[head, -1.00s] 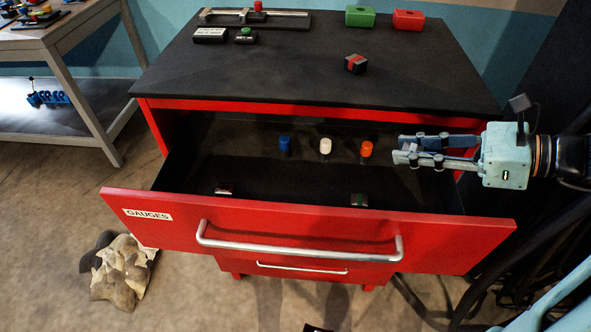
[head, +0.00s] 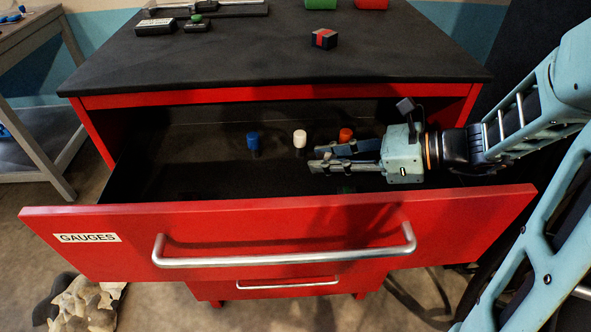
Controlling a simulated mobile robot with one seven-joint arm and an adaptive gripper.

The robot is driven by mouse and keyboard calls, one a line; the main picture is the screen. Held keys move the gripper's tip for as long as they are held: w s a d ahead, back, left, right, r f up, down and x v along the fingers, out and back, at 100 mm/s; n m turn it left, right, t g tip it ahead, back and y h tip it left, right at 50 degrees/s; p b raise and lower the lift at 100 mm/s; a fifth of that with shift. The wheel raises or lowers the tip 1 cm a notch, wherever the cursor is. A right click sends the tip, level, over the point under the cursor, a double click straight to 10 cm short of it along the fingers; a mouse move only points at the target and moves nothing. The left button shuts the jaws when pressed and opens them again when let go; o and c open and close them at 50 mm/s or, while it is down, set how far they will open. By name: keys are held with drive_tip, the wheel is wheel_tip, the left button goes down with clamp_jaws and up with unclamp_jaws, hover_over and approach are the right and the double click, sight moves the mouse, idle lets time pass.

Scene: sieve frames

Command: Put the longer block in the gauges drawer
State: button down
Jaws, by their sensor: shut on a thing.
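The gauges drawer (head: 95,212) is pulled open from the red cabinet, its label "GAUGES" on the left of its front. My gripper (head: 322,159) is low over the right half of the drawer's interior, fingers pointing left. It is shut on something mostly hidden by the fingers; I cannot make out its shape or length. Behind the fingers, an orange-topped peg (head: 346,134) stands beside a white-topped peg (head: 300,140) and a blue-topped peg (head: 253,141). A dark block with red bands (head: 325,39) sits on the cabinet top (head: 240,60).
The drawer's raised front wall hides the near part of its floor. Its left half shows bare dark floor. Small green-knobbed and white-labelled pieces (head: 155,27) stand on the cabinet top, with green (head: 321,3) and red (head: 371,3) boxes at the back. A crumpled cloth (head: 85,305) lies on the ground.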

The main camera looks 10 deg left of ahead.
sight(297, 175)
drive_tip(key=x, duration=0.2)
drive_tip(key=shift+a+f, duration=0.2)
drive_tip(key=shift+a, duration=0.1)
drive_tip(key=b+x, duration=0.1)
drive_tip(key=x, duration=0.1)
drive_tip(key=f+x, duration=0.1)
drive_tip(key=x, duration=0.1)
drive_tip(key=shift+w+f+b, duration=0.1)
drive_tip(key=shift+w+b, duration=0.05)
drive_tip(key=shift+b, duration=0.2)
drive_tip(key=c, duration=2.1)
unclamp_jaws()
drive_tip(key=shift+f, duration=0.15)
drive_tip(key=o, duration=0.4)
drive_tip(key=shift+o, duration=0.2)
